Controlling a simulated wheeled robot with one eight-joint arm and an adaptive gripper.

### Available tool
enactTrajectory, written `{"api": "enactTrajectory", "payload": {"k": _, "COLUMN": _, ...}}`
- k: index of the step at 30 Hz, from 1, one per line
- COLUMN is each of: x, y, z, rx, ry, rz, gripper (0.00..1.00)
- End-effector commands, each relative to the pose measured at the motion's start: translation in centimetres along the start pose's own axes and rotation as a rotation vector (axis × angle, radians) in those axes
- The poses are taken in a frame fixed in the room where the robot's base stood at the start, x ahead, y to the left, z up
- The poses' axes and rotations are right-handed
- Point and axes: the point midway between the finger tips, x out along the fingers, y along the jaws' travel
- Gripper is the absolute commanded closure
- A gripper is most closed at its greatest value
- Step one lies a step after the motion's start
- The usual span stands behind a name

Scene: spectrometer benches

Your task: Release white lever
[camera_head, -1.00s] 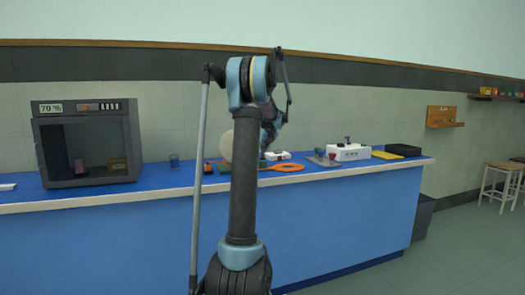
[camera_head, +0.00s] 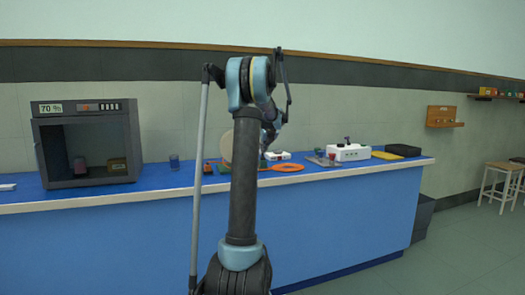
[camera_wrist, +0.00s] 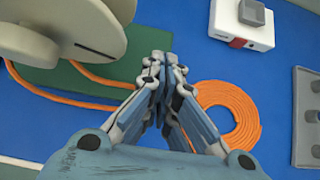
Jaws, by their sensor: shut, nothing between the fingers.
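My gripper (camera_wrist: 165,62) is shut and empty in the wrist view, its fingertips above the edge of a green mat (camera_wrist: 50,75). A cream round disc with a grey hub (camera_wrist: 62,28) is just left of the fingertips, apart from them as far as I can tell. A white box with a grey square block and a red patch (camera_wrist: 228,25) lies to the upper right. It also shows in the head view (camera_head: 278,155). I cannot make out which part is the white lever. In the head view, my arm hides much of the gripper and the disc.
An orange coiled hose (camera_wrist: 232,118) lies right of the fingers, with a grey tray (camera_wrist: 306,130) beyond.

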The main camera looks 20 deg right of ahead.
Motion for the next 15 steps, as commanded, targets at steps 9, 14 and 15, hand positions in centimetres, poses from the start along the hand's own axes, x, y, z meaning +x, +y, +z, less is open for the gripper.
{"api": "enactTrajectory", "payload": {"k": 9, "x": -0.03, "y": 0.02, "z": 0.04, "rx": 0.000, "ry": 0.000, "rz": 0.000, "gripper": 1.00}}
{"api": "enactTrajectory", "payload": {"k": 14, "x": -0.32, "y": 0.04, "z": 0.32, "rx": 0.000, "ry": 0.000, "rz": 0.000, "gripper": 1.00}}
{"api": "enactTrajectory", "payload": {"k": 15, "x": -0.42, "y": 0.04, "z": 0.42, "rx": 0.000, "ry": 0.000, "rz": 0.000, "gripper": 1.00}}
